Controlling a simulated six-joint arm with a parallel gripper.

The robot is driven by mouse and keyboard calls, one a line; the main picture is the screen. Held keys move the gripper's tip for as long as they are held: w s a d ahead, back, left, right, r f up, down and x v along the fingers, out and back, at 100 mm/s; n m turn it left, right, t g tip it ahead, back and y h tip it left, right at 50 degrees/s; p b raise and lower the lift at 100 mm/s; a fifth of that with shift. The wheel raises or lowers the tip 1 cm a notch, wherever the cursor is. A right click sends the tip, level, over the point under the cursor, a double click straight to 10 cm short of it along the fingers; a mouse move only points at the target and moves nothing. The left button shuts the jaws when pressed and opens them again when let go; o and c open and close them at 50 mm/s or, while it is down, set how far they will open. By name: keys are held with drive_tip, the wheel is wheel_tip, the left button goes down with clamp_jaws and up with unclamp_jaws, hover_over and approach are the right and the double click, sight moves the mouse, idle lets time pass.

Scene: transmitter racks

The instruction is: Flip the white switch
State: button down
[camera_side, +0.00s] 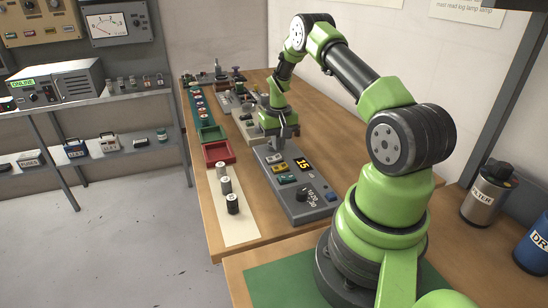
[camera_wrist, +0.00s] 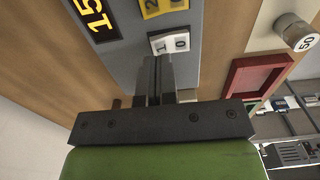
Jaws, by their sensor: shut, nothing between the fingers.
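The white switch (camera_wrist: 169,43), marked 1 and 0, sits on a grey control panel (camera_side: 312,213). In the side view it shows small at the panel's far end (camera_side: 273,158), just below my gripper. My gripper (camera_wrist: 153,60) is shut and empty, pointing down at the panel. In the wrist view its fingertips appear right beside the switch's lower left edge. I cannot tell whether they touch it. Which way the rocker is tipped is not clear.
A yellow switch (camera_wrist: 164,7) is next to the white one, with a green switch (camera_side: 287,178) nearer the panel's middle. A display reading 15 (camera_side: 305,164) and a black knob (camera_side: 302,195) share the panel. A red tray (camera_side: 218,152) and weights (camera_side: 232,204) stand left.

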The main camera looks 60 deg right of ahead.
sight(277, 157)
drive_tip(key=shift+f, duration=1.25)
idle(0.4)
drive_tip(key=shift+r, duration=3.55)
drive_tip(key=shift+r, duration=0.1)
drive_tip(key=a+r+n+t, duration=0.2)
drive_tip(key=a+r+t, duration=0.2)
drive_tip(key=a+r, duration=1.45)
drive_tip(key=s+a+r+n+t+y, duration=0.2)
drive_tip(key=s+a+r, duration=0.3)
drive_tip(key=s+a, duration=0.6)
drive_tip(key=s+n+t, duration=0.1)
drive_tip(key=s, duration=0.2)
drive_tip(key=shift+s+a+r, duration=0.2)
drive_tip(key=shift+a, duration=0.05)
